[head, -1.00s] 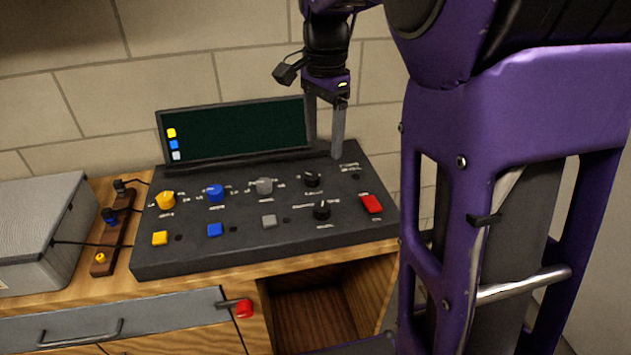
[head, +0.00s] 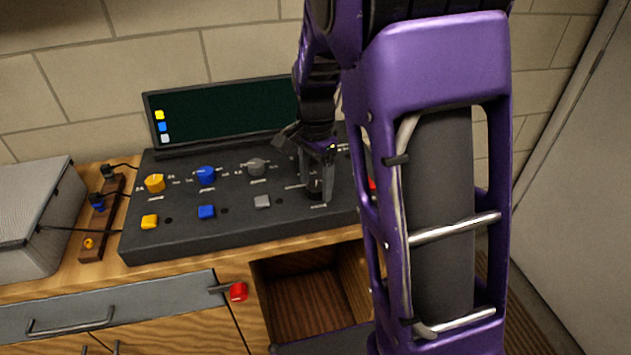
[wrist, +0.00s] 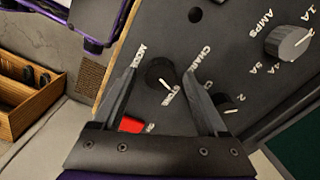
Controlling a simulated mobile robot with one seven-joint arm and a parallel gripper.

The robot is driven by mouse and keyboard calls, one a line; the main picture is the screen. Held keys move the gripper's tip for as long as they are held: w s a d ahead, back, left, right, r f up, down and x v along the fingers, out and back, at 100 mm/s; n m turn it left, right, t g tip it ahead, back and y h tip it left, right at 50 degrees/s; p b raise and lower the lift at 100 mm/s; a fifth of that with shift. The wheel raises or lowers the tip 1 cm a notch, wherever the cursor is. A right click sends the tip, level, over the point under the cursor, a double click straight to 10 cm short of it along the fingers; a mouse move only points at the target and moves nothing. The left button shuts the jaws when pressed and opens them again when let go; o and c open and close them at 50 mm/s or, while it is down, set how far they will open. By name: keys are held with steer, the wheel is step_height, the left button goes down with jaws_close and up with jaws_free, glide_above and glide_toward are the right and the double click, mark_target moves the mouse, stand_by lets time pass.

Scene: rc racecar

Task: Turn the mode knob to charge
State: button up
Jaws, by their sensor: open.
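The control panel (head: 232,212) is dark grey and stands on a wooden bench. A black knob (wrist: 158,71) sits in its lower right part, with white lettering around it, some of which appears to read CHARGE. In the wrist view my gripper (wrist: 163,76) is open, with one finger on each side of this knob; I cannot tell whether they touch it. In the head view my gripper (head: 316,190) is low over the panel, and its fingers and my arm partly hide the knob. A second black knob (wrist: 231,101) is partly behind one finger.
Yellow (head: 155,183), blue (head: 205,175) and grey (head: 257,166) knobs stand to the left, with matching buttons in front. A red button (wrist: 131,124) is close to one finger. A dark screen (head: 225,111) stands behind. A red-ended lever (head: 238,292) juts from the bench front.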

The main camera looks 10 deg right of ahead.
steer(key=shift+c, duration=0.3)
jaws_close()
stand_by(0.3)
steer(key=n, duration=0.3)
steer(key=shift+n+p, duration=0.3)
steer(key=shift+p, duration=0.05)
steer(key=shift+n, duration=2.2)
steer(key=shift+o, duration=0.3)
jaws_free()
